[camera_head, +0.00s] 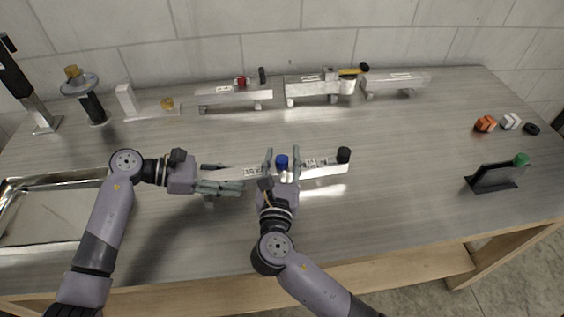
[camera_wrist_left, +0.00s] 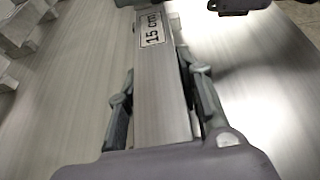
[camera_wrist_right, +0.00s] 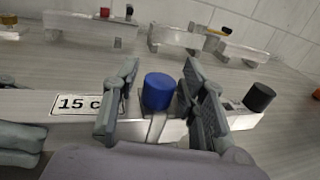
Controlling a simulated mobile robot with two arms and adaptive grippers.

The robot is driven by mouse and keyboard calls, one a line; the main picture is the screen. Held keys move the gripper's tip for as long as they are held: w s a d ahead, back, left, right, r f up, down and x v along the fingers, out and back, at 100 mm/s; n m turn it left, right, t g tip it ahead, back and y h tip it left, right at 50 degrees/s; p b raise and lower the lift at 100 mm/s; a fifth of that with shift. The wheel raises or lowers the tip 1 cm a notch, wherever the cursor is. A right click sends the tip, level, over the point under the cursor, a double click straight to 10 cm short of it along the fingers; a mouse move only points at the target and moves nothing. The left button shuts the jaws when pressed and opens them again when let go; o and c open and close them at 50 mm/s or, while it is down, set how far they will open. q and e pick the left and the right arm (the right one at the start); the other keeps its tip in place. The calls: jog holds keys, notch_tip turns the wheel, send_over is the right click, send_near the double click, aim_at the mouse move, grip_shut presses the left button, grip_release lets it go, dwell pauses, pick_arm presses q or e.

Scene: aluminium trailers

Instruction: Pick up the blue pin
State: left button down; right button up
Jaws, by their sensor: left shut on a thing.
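The blue pin (camera_head: 282,161) stands upright in a long aluminium trailer (camera_head: 235,172); its round blue head shows large in the right wrist view (camera_wrist_right: 159,91). My right gripper (camera_head: 283,167) has a finger on each side of the pin, with visible gaps, so it is open around it. My left gripper (camera_head: 220,187) is shut on the left part of the trailer bar, which runs between its fingers in the left wrist view (camera_wrist_left: 163,90). The trailer has a "15 cm" label (camera_wrist_right: 80,104) beside the pin and a black knob (camera_head: 344,155) at its right end.
Several other aluminium trailers (camera_head: 235,96) stand in a row at the back by the tiled wall. A shallow metal tray (camera_head: 50,182) is at the left. A black holder with a green knob (camera_head: 521,160) stands at the right. The table's front right is clear.

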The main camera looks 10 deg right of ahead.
aim_at(282, 158)
grip_shut()
dwell(0.3)
notch_tip(282, 158, up, 10)
jog(key=shift+r, duration=0.1)
pick_arm(q)
jog(key=c, duration=1.1)
grip_release()
jog(key=shift+o, duration=0.2)
jog(key=shift+a, duration=0.1)
jog(key=v, duration=1)
jog(key=shift+a, duration=0.2)
jog(key=shift+a+r, duration=0.35)
jog(key=shift+a, duration=0.3)
jog(key=shift+r, duration=0.1)
